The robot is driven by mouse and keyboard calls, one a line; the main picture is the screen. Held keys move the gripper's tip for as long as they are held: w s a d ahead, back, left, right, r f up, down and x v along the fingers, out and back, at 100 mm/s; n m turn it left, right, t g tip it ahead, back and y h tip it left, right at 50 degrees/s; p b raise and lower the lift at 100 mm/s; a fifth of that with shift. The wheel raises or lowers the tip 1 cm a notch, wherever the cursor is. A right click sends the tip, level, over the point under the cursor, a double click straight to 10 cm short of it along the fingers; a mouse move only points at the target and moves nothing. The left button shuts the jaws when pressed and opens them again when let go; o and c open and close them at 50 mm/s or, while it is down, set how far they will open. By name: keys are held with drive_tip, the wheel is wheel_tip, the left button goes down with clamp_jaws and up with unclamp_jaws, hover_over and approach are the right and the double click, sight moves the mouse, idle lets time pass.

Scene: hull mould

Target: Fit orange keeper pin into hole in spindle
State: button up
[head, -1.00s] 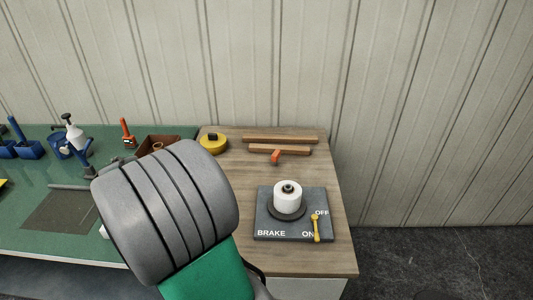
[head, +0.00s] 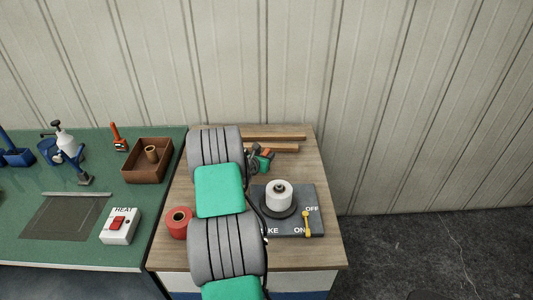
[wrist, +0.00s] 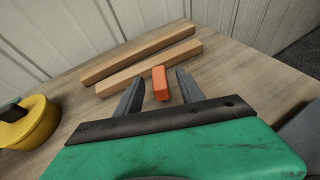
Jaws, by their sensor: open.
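The orange keeper pin (wrist: 160,83) lies on the wooden top between the two fingers of my gripper (wrist: 160,78) in the wrist view. The fingers are open, with a gap on each side of the pin. In the head view the pin (head: 267,154) shows just past my gripper (head: 262,160). The spindle (head: 279,187) stands upright on the brake board, nearer than the gripper and to its right, with a white roll (head: 279,199) around it. I cannot make out the hole in the spindle.
Two wooden strips (wrist: 152,68) lie just behind the pin. A yellow round case (wrist: 28,122) is at the left in the wrist view. The brake board (head: 312,226) has a yellow lever (head: 306,222) by ON. A red roll (head: 179,222) stands left of my arm.

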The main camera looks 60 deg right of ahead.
drive_tip(key=x, duration=0.2)
drive_tip(key=shift+d+f, duration=0.15)
drive_tip(key=shift+d, duration=0.05)
drive_tip(key=shift+c, duration=0.4)
drive_tip(key=shift+a, duration=0.1)
clamp_jaws()
